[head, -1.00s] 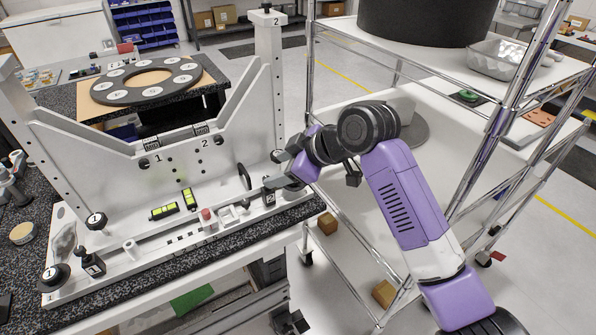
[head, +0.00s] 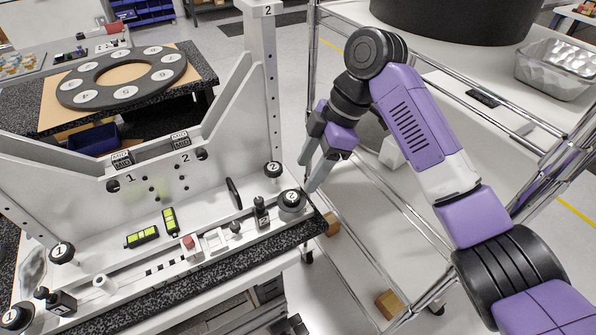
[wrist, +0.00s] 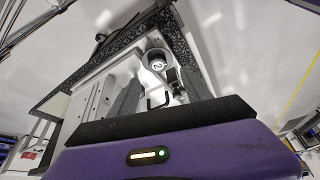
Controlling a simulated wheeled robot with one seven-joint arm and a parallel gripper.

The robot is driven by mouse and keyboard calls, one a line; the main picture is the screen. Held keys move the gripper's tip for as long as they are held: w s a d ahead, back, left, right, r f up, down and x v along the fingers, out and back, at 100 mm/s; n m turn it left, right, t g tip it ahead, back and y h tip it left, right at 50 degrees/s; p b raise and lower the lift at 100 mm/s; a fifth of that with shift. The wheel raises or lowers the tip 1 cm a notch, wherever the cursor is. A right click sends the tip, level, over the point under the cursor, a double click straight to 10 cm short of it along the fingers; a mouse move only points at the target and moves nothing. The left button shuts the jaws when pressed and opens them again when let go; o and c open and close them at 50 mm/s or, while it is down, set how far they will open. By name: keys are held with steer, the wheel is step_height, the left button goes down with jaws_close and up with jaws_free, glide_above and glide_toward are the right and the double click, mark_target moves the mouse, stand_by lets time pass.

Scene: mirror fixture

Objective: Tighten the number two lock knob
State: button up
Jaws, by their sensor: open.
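Two black-topped knobs marked 2 stand at the right end of the white fixture (head: 110,225). One knob (head: 273,169) is at the foot of the right upright. The other, larger knob (head: 291,199) sits on a grey round base at the front right corner. I cannot tell from the labels alone which is the lock knob. My gripper (head: 306,187) is open and empty, pointing down, with its fingertips just right of the corner knob. In the wrist view a knob marked 2 (wrist: 157,64) shows beyond the fingers; contact cannot be judged.
A small black toggle clamp (head: 260,212) and a black upright handle (head: 234,193) stand left of the corner knob. The right upright (head: 259,80) rises behind. A wire-shelf cart (head: 385,205) stands close on the right, behind my arm. Knobs marked 1 are at the left end.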

mark_target(293, 196)
steer(key=shift+w+p+x, duration=0.15)
steer(key=shift+p+x, duration=0.25)
steer(key=shift+x, duration=1.55)
steer(key=shift+w+p+x, duration=0.15)
steer(key=shift+p+x, duration=0.25)
steer(key=shift+x, duration=1.5)
jaws_close()
